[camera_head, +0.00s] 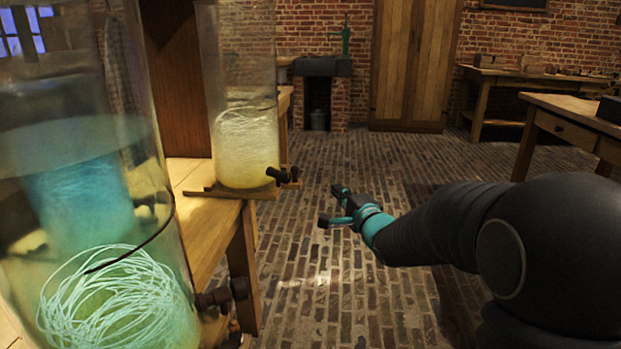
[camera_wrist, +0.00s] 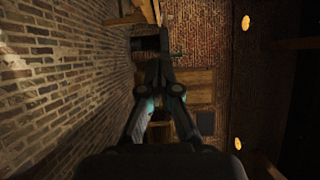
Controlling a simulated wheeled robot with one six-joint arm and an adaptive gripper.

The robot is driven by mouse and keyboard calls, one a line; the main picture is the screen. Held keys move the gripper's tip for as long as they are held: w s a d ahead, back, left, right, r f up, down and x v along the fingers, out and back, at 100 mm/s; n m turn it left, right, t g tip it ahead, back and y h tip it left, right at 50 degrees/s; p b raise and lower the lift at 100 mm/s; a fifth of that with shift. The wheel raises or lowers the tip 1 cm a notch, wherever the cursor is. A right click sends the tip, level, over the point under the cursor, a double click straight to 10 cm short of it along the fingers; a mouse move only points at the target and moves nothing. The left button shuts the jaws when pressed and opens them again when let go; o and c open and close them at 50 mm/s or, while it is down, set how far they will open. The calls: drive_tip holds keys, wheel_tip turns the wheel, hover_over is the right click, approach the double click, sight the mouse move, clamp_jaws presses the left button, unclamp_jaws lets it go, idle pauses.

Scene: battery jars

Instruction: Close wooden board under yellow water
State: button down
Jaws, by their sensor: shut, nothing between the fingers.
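The jar of yellow water (camera_head: 246,150) stands on the wooden table in the head view, with pale strands inside and a dark tap (camera_head: 284,175) at its lower right. A thin wooden board (camera_head: 262,194) lies under it, its right end sticking out past the table edge below the tap. My gripper (camera_head: 338,205) is over the brick floor, to the right of the board and apart from it. It is shut and empty; its fingers also show in the wrist view (camera_wrist: 158,75). The wrist view shows neither the jar nor the board clearly.
A large jar of bluish-green water (camera_head: 90,210) with coiled strands stands close at left, its dark tap (camera_head: 222,294) jutting right. The table's edge and leg (camera_head: 244,275) border open brick floor. A workbench (camera_head: 570,115) stands at right.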

drive_tip(key=w+a, duration=0.8)
drive_tip(key=shift+a+r+p, duration=0.2)
drive_tip(key=shift+a+p, duration=0.1)
drive_tip(key=shift+p, duration=0.05)
idle(0.3)
